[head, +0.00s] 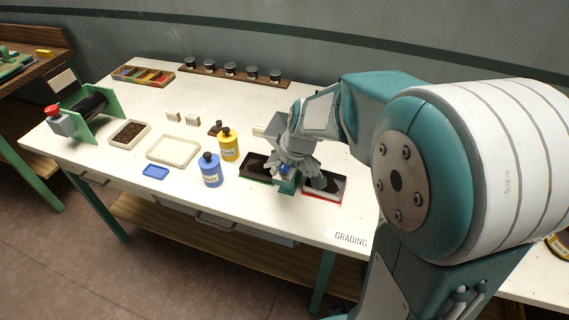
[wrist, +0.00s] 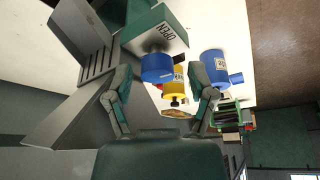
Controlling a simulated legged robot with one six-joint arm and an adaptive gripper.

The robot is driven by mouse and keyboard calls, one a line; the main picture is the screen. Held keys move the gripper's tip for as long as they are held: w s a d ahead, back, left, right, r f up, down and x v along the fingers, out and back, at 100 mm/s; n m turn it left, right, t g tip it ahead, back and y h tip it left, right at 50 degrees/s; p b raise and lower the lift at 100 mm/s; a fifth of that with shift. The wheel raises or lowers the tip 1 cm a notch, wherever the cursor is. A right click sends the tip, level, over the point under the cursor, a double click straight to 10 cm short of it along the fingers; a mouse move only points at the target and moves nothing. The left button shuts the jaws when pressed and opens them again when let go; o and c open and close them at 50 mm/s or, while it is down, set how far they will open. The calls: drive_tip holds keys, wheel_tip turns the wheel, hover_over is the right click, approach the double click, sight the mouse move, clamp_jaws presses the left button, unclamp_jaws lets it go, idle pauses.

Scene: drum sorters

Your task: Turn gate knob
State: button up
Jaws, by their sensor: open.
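The gate knob is a blue cylinder (wrist: 157,68) on a green block (wrist: 160,27) lettered "OPEN". In the head view only a bit of blue shows by my fingers, above the green block (head: 286,186). My gripper (wrist: 161,72) is open, with one finger on each side of the knob in the wrist view; I cannot tell whether either finger touches it. In the head view my gripper (head: 298,172) is low over the grey sorter, hiding most of the knob and part of the sorter.
A dark tray with a green edge (head: 256,166) and a red-edged tray (head: 336,190) flank the block. A yellow bottle (head: 229,145) and a blue bottle (head: 211,170) stand to the left. A pale empty tray (head: 174,150) lies farther left. A "GRADING" label (head: 350,239) marks the front edge.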

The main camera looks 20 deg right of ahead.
drive_tip(key=v, duration=0.8)
idle(0.4)
